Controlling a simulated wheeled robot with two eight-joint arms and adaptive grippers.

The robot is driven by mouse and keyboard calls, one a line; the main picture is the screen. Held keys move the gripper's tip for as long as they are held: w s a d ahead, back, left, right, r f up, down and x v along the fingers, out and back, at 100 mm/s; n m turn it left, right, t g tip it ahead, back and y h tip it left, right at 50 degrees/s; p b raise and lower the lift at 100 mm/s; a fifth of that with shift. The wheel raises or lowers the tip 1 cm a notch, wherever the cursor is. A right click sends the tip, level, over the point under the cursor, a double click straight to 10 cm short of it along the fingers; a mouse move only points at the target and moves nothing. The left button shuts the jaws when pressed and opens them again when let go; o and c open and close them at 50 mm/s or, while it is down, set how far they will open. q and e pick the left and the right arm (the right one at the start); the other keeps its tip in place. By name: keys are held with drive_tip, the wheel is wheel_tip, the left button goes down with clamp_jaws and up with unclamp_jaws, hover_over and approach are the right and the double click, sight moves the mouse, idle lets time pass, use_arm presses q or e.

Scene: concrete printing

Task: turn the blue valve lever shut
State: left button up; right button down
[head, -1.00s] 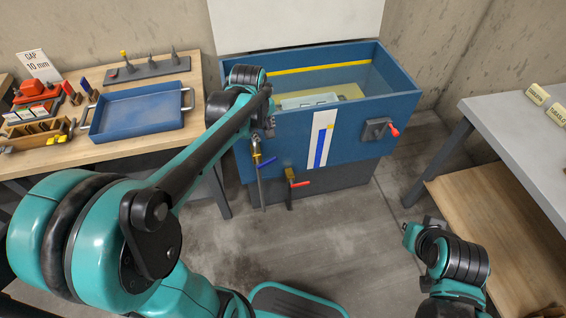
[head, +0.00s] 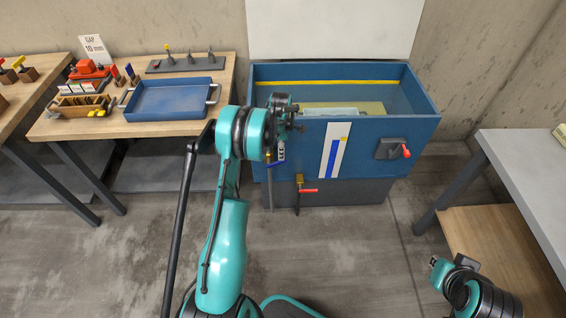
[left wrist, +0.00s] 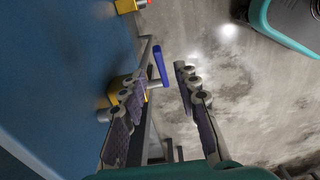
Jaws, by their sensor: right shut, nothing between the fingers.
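The blue valve lever (head: 277,163) is on the front left of the blue tank, on a brass-coloured valve. In the left wrist view the blue lever (left wrist: 158,66) lies just beyond and between my spread fingers, with a visible gap to the right finger. My left gripper (left wrist: 161,82) is open and holds nothing; in the head view the left gripper (head: 282,148) is just above the lever and partly hides the valve. My right gripper (head: 438,263) is shut and empty, low at the right, far from the valve.
The blue tank (head: 373,131) has a second valve with a red lever (head: 308,190) to the right and a red knob (head: 406,151). A wooden table (head: 135,127) with a blue tray (head: 170,101) stands left, a grey table (head: 520,165) right. Floor between is clear.

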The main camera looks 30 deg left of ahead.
use_arm(q)
wheel_tip(320, 180, down, 7)
drive_tip(key=shift+r+b, duration=0.15)
drive_tip(key=shift+b, duration=1.05)
drive_tip(key=shift+r, duration=0.1)
clamp_jaws()
